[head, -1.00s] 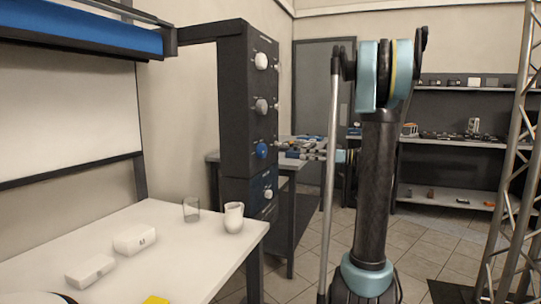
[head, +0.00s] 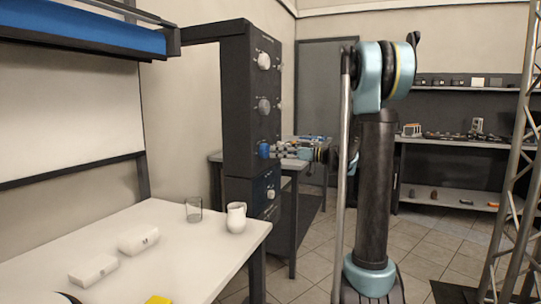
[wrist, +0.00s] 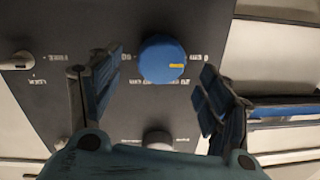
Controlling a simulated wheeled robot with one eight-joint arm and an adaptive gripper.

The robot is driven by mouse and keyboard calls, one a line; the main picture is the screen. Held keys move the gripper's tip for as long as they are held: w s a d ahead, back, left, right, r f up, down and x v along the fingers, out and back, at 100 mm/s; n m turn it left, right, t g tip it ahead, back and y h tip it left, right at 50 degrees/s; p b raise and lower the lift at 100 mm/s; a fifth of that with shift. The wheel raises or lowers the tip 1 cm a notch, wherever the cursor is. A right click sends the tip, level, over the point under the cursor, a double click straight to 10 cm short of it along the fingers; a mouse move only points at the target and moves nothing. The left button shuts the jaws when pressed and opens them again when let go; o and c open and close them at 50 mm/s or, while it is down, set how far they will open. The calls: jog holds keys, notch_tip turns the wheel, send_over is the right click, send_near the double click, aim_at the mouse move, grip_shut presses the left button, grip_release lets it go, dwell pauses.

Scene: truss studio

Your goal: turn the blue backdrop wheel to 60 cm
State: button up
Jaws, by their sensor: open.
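The blue backdrop wheel (head: 263,150) is a round knob on the side of a dark upright panel (head: 240,110). In the wrist view the blue wheel (wrist: 163,59) is seen face on, with a yellow mark at its right side. In the head view my gripper (head: 283,151) is small and close to the wheel, and the exact gap cannot be told.
A metal truss (head: 510,150) stands at right.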

aim_at(268, 151)
jog(key=shift+x, duration=1.9)
jog(key=c, duration=1.1)
jog(key=shift+o, duration=0.2)
